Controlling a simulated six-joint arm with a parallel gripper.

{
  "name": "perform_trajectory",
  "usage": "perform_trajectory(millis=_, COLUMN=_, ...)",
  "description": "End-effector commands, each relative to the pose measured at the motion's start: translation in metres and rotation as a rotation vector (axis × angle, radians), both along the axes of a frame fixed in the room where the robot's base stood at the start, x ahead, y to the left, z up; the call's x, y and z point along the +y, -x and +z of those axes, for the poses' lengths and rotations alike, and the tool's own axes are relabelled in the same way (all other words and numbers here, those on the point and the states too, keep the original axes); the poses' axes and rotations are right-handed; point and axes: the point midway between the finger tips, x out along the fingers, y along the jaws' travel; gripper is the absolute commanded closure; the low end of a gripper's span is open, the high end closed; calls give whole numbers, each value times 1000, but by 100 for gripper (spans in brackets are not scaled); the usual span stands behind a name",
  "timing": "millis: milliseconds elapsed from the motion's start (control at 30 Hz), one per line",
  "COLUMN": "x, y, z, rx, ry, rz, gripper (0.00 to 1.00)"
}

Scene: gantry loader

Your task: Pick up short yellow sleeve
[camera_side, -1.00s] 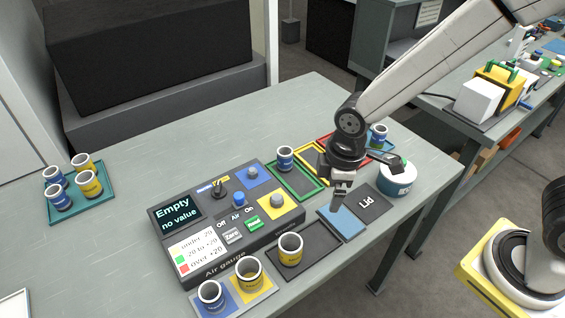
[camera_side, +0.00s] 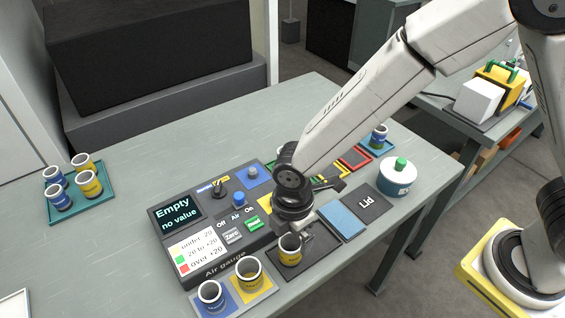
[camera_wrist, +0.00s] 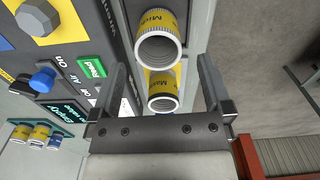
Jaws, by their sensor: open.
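A yellow sleeve with a white rim (camera_side: 289,250) stands upright on the dark tray (camera_side: 318,244) in front of the gauge. In the wrist view it appears as the large nearer sleeve (camera_wrist: 160,42). My gripper (camera_side: 291,226) is low, just above and behind this sleeve in the side view. In the wrist view my gripper (camera_wrist: 162,70) is open, with nothing held between its fingers. Another yellow sleeve (camera_side: 249,276) stands on the yellow pad and shows between the fingers in the wrist view (camera_wrist: 162,92). I cannot tell the sleeves' heights apart.
A blue sleeve (camera_side: 211,298) stands beside the yellow pad. The air gauge (camera_side: 226,269) is close behind. A teal tray (camera_side: 108,205) with several sleeves is at left.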

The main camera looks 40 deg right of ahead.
Motion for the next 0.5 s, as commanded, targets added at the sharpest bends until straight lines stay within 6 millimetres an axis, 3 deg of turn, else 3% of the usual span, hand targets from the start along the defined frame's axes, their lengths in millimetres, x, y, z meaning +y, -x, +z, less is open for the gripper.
perform_trajectory(millis=500, x=0, y=-1, z=-16, rx=1, ry=1, rz=-2, gripper=0)
